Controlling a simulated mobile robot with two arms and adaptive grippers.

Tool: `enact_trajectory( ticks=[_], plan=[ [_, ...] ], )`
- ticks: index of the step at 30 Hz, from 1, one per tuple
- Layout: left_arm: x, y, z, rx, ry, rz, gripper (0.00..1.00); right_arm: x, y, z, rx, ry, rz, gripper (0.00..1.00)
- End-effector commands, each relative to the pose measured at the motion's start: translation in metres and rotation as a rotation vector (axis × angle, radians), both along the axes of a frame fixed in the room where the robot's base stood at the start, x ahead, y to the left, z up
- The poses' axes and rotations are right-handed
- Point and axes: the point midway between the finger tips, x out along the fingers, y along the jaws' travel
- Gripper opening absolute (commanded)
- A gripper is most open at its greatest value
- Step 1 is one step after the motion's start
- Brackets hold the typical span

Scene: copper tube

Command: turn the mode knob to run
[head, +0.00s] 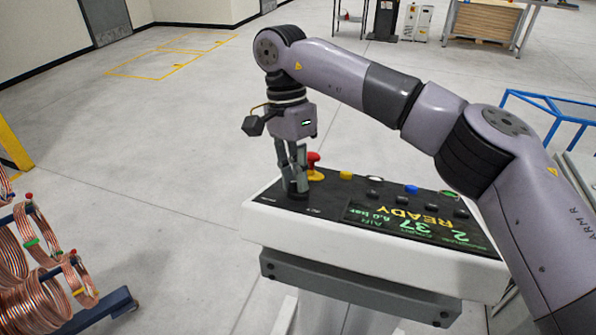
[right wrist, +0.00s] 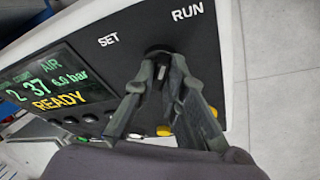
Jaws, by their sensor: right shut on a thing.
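The dark mode knob (right wrist: 158,50) sits on the black control panel (right wrist: 125,18), between the white labels SET (right wrist: 108,39) and RUN (right wrist: 187,10) in the right wrist view. My right gripper (right wrist: 160,68) is shut on the knob, with one finger on each side. In the head view my right gripper (head: 296,186) points down at the panel's left end, and its fingers mostly cover the knob. Which label the knob points at is hard to tell. My left gripper is not in view.
A red mushroom button (head: 313,160) stands close beside the gripper, with a yellow button (head: 345,175) and a blue button (head: 411,189) farther right. The panel's screen (head: 420,223) reads READY. Copper coils (head: 35,265) hang on a rack at lower left. Open floor lies beyond.

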Motion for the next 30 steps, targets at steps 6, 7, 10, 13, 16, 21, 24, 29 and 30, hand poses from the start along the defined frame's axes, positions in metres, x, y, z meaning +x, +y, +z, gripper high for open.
enact_trajectory(
  ticks=[6, 7, 10, 13, 16, 21, 24, 29, 30],
  plan=[
    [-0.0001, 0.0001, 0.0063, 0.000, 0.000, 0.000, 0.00, -0.0004, 0.0011, -0.0019, -0.048, 0.021, -0.107, 0.00],
    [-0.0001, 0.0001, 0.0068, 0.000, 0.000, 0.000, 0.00, -0.0003, 0.0011, -0.0019, -0.052, 0.022, -0.119, 0.00],
    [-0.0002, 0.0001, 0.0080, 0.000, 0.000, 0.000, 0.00, -0.0003, 0.0016, -0.0023, -0.064, 0.026, -0.148, 0.00],
    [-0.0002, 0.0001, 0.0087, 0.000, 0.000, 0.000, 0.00, -0.0001, 0.0017, -0.0026, -0.071, 0.029, -0.167, 0.00],
    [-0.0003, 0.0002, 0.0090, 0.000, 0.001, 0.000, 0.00, 0.0001, 0.0015, -0.0030, -0.076, 0.031, -0.179, 0.00],
    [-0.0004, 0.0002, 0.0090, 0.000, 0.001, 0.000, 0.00, 0.0000, 0.0015, -0.0034, -0.079, 0.032, -0.183, 0.00],
    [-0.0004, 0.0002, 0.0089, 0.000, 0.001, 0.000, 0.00, 0.0001, 0.0015, -0.0035, -0.079, 0.032, -0.183, 0.00],
    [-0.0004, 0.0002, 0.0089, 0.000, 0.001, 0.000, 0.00, 0.0000, 0.0016, -0.0035, -0.078, 0.032, -0.182, 0.12],
    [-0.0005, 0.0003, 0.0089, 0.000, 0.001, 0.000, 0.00, 0.0000, 0.0016, -0.0036, -0.078, 0.031, -0.183, 0.15]
  ],
)
